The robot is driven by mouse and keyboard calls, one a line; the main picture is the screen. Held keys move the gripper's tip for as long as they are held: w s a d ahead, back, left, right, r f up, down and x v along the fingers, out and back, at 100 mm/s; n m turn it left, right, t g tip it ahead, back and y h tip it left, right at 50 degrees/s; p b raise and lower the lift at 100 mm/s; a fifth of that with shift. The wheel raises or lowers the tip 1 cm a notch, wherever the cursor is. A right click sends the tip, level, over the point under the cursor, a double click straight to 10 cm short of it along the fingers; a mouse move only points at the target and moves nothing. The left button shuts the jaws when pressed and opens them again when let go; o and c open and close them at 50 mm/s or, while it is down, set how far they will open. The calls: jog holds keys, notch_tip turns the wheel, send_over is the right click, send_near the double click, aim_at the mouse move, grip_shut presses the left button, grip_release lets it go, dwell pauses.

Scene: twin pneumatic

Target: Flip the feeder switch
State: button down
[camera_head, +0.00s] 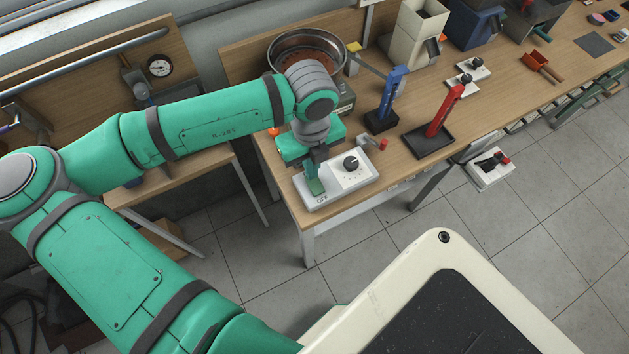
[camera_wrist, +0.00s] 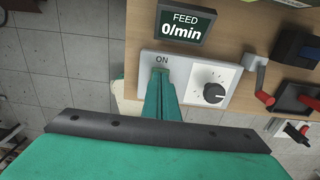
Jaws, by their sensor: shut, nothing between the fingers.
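The white feeder control box (camera_head: 345,182) sits at the near end of the bench, with a black knob (camera_head: 351,163) on its right part. My gripper (camera_head: 316,186) is shut and empty, its green fingers pointing down at the left part of the box. In the wrist view, the fingers (camera_wrist: 160,76) end just below the ON label (camera_wrist: 162,60); the OFF label (camera_head: 321,199) shows in the head view. The switch itself is hidden behind the fingers, so its position and any contact cannot be told. The display (camera_wrist: 186,24) reads FEED 0/min.
A round metal bowl (camera_head: 308,42) stands behind the arm. A blue lever stand (camera_head: 388,100) and a red lever stand (camera_head: 436,125) are to the right of the box. A small crank with a red knob (camera_head: 383,144) is beside it.

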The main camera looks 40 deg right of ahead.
jog(key=shift+f, duration=0.8)
dwell(0.6)
jog(key=shift+r, duration=0.1)
notch_tip(320, 180, up, 7)
dwell(0.8)
jog(key=shift+w, duration=0.1)
dwell(0.5)
